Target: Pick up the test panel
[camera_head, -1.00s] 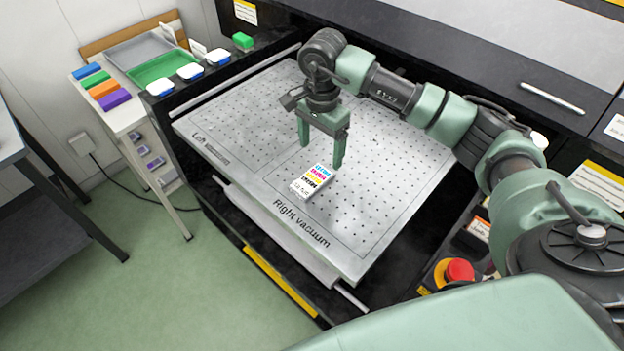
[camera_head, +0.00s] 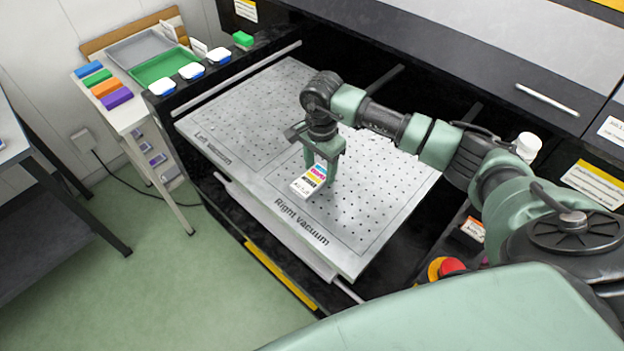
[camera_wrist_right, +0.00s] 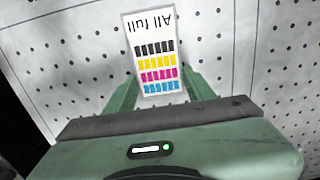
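The test panel (camera_head: 309,181) is a small white card with black, yellow, magenta and cyan marks. It is on the perforated plate by the "Right vacuum" label. In the right wrist view the panel (camera_wrist_right: 152,50) reads "All full" upside down. My right gripper (camera_head: 323,172) points down at the panel. In the wrist view its two fingers (camera_wrist_right: 162,84) stand on either side of the panel's coloured end, very close to its edges. I cannot tell whether they press on it. My left gripper is out of view.
The metal vacuum plate (camera_head: 375,205) is otherwise bare. A shelf at the left holds coloured blocks (camera_head: 106,87), a green tray (camera_head: 164,68) and a grey tray (camera_head: 138,50). White-lidded pots (camera_head: 191,70) stand beside them. A red button (camera_head: 452,266) is at lower right.

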